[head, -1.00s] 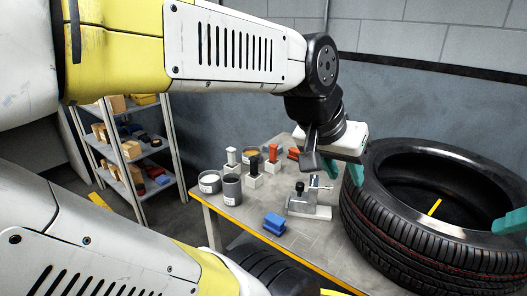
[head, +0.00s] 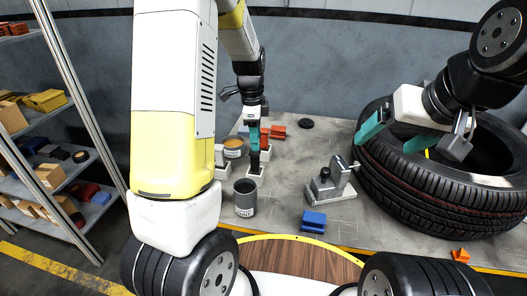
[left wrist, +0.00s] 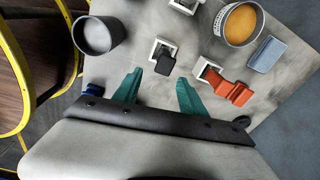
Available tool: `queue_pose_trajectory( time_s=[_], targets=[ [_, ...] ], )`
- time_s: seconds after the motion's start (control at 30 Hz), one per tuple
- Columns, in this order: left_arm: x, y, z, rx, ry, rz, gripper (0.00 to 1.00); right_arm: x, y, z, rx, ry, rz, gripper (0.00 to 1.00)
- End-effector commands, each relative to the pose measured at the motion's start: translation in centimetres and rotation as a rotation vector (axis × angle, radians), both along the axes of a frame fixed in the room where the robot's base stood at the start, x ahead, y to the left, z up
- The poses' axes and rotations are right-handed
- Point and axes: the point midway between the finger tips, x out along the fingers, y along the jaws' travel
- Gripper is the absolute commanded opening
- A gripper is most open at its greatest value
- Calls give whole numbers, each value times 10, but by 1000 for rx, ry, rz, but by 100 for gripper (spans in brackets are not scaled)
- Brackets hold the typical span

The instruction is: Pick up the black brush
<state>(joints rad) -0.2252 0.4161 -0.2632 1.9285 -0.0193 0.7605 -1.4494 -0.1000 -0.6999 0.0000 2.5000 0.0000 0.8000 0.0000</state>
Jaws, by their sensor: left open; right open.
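The black brush (head: 254,162) stands in a white holder (head: 255,179) on the grey table, partly hidden by my left gripper in the head view. In the left wrist view the black brush (left wrist: 165,63) and its white holder show just ahead of the fingers, roughly between their lines. My left gripper (head: 254,138) points down over it; its teal fingers (left wrist: 157,90) are apart with nothing between them. I cannot tell whether they touch the brush. My right gripper (head: 396,135) is open and empty above the near left side of the tyre (head: 440,175).
A grey cup (head: 245,198) and a tin with orange contents (head: 234,146) stand near the black brush. An orange brush (left wrist: 232,91) is to its right in the wrist view. A metal fixture (head: 330,186) and a blue block (head: 313,221) sit further right. Shelves (head: 50,150) stand at left.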

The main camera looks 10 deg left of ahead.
Motion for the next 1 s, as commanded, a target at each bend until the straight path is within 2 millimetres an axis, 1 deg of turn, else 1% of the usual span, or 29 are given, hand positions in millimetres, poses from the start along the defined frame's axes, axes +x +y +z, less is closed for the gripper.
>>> queue_pose_trajectory(
  time_s=[0.03, 0.1, 0.2, 0.47, 0.7, 0.83, 1.0],
  targets=[
    [5, 0, -14, 17, 18, -51, 49, 0, 0, 0, 0, 0, 0, 81],
    [10, 2, -26, 32, 31, -107, 49, 0, 0, 0, 0, 0, 0, 81],
    [13, 3, -38, 42, 43, -150, 49, 0, 0, 0, 0, 0, 0, 81],
    [13, 4, -67, 45, 46, -162, 49, 0, 0, 0, 0, 0, 0, 81],
    [9, 4, -102, 45, 48, -161, 49, 0, 0, 0, 0, 0, 0, 81],
    [10, 4, -113, 44, 45, -161, 49, 0, 0, 0, 0, 0, 0, 81],
    [10, 4, -115, 45, 43, -159, 49, 0, 0, 0, 0, 0, 0, 81]
  ],
)
